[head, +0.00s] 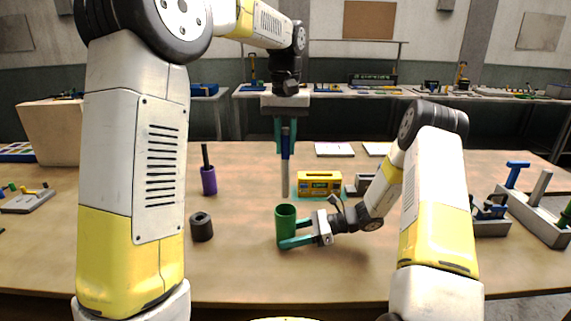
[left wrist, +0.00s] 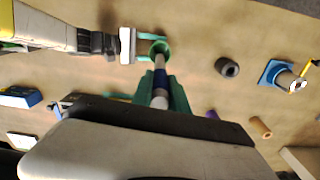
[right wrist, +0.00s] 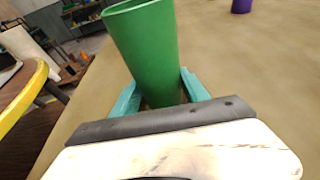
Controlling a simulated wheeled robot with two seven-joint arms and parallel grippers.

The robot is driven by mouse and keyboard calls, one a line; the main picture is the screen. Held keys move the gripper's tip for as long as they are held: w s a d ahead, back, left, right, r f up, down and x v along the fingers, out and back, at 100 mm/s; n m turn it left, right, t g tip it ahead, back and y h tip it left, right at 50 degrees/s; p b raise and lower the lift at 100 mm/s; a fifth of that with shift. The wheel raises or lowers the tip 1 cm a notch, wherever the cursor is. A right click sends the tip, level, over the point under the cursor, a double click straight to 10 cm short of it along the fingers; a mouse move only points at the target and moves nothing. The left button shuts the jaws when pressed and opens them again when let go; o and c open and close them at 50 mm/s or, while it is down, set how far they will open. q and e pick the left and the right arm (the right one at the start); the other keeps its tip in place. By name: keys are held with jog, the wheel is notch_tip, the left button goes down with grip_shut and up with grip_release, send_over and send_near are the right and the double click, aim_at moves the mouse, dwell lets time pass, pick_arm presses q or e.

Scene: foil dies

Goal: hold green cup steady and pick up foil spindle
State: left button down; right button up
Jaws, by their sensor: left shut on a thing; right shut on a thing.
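The green cup (head: 286,226) stands upright on the table, and my right gripper (head: 296,242) is shut on it low down. The right wrist view shows the cup (right wrist: 148,50) between the teal fingers (right wrist: 158,95). My left gripper (head: 286,132) is shut on the foil spindle (head: 285,178), which has a blue band and a grey shaft. The spindle hangs upright with its lower tip just above the cup's rim. In the left wrist view the spindle (left wrist: 160,78) runs from the fingers toward the cup's mouth (left wrist: 159,47). The cup's inside is mostly hidden.
A purple cup (head: 209,182) with a dark rod stands at the left. A dark ring-shaped block (head: 202,227) lies nearer. A yellow box (head: 319,183) sits behind the green cup. Grey fixtures (head: 535,215) stand at the right.

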dwell(0.3)
jog(key=o, duration=1.1)
jog(key=shift+c, duration=0.2)
